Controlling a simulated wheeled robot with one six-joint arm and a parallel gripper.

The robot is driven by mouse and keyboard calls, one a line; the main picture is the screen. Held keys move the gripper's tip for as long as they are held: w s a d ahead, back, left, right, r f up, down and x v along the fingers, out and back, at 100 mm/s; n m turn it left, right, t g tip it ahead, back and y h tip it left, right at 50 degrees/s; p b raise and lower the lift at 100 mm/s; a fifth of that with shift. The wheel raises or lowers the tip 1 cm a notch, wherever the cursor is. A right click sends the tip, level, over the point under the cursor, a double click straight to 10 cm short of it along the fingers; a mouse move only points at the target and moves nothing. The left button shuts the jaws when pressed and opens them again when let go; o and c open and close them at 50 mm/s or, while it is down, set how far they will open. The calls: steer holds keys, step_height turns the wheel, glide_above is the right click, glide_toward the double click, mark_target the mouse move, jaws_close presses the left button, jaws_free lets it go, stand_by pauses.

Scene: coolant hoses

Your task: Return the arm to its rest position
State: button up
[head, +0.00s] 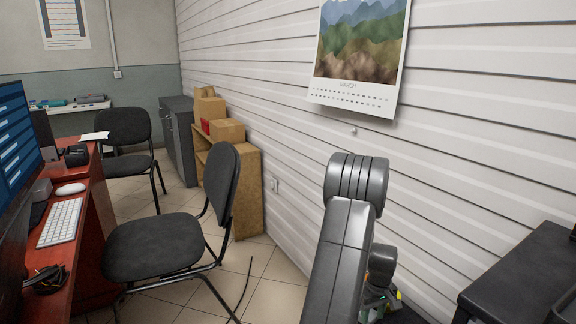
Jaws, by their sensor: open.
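My arm (345,240) rises from the bottom edge right of centre, with its ribbed elbow joint (357,180) at the top, in front of the white wall. Another dark part of my arm (383,262) shows low behind the upper link, mostly hidden by it. My gripper's fingers cannot be made out; they are hidden or out of the picture. No coolant hose can be made out.
A black chair (180,240) stands beside the red desk (85,240) on the left. A wooden shelf (246,195) with boxes stands along the wall. A dark table (525,270) is close on the right.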

step_height(320, 180, down, 6)
steer(key=shift+r+b, duration=0.1)
steer(key=shift+b, duration=0.6)
steer(key=shift+f, duration=0.3)
steer(key=m, duration=0.4)
steer(key=shift+r+b, duration=0.1)
steer(key=shift+b, duration=0.2)
steer(key=m+b, duration=0.1)
steer(key=m, duration=0.4)
steer(key=m+b, duration=0.1)
steer(key=m, duration=0.3)
steer(key=shift+m, duration=0.4)
steer(key=shift+m+b, duration=1)
steer(key=shift+m, duration=1.2)
